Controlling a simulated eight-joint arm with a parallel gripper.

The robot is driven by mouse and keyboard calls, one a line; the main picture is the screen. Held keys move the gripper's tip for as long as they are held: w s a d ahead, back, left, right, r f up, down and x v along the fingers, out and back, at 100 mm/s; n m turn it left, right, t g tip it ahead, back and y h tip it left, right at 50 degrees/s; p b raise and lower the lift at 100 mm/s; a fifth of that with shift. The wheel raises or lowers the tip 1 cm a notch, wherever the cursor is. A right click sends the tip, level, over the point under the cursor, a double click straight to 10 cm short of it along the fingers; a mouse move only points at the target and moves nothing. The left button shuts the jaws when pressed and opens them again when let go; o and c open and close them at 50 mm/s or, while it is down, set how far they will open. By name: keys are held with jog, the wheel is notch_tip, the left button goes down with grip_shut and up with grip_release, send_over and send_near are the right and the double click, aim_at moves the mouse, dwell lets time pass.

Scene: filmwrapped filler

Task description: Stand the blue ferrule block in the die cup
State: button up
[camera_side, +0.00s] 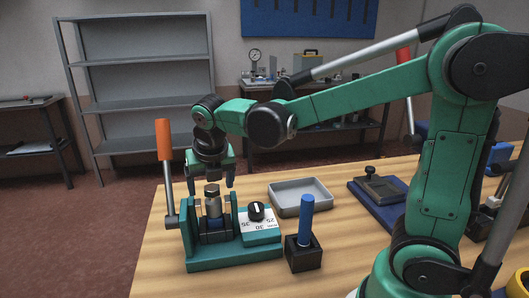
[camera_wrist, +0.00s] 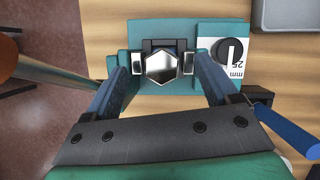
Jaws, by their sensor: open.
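A blue upright cylinder (camera_side: 305,222) stands in a black square holder (camera_side: 303,256) on the table's front side; I take it for the ferrule block. It also shows at the right of the wrist view (camera_wrist: 289,130). A teal press fixture (camera_side: 225,257) holds a hex-topped metal piece (camera_side: 213,203) in its middle, where the die cup seems to be; the cup's inside is hidden. In the wrist view the bright hex top (camera_wrist: 162,68) lies between my fingers. My gripper (camera_side: 210,181) is open and empty, pointing down over the fixture, its fingertips apart on either side of the hex top.
An orange-handled lever (camera_side: 164,150) rises at the fixture's left. A black dial (camera_side: 256,211) on a numbered plate sits at its right. A grey tray (camera_side: 300,197) and a dark blue plate (camera_side: 380,205) lie behind. Bare wood lies between the holder and my base.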

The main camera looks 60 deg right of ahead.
jog(key=shift+v, duration=1.75)
jog(key=m, duration=0.1)
jog(key=s+m, duration=0.1)
jog(key=shift+m, duration=0.4)
jog(key=s+f+m+t+y, duration=0.1)
jog(key=s+m, duration=0.2)
jog(key=m, duration=1)
jog(key=s+a+f+m+t+y, duration=0.1)
jog(key=s+m, duration=0.3)
jog(key=m, duration=0.9)
jog(key=shift+a+f+t+y, duration=0.3)
jog(key=shift+f+t, duration=0.35)
jog(key=shift+t, duration=0.15)
